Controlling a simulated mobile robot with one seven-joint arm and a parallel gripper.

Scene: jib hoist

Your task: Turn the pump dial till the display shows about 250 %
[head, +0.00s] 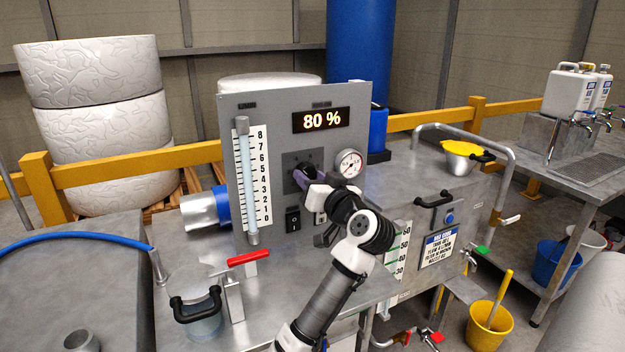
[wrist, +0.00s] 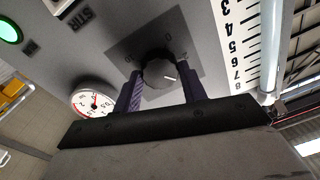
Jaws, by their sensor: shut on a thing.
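The display (head: 323,120) at the top of the grey control panel (head: 268,103) reads 80 %. The pump dial (wrist: 158,74) is a round dark knob with a white pointer line, on a darker square plate with a printed scale. My gripper (head: 302,180) reaches the dial from the front right and is shut on it. In the wrist view the two purple fingers of my gripper (wrist: 158,90) stand on either side of the knob. In the head view the fingers partly cover the dial.
A round gauge (head: 349,163) sits right of the dial, close to my wrist. A sight tube with a numbered scale (head: 246,180) stands at the left. A red-handled valve (head: 248,258) and a black-handled jug (head: 197,312) are in front.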

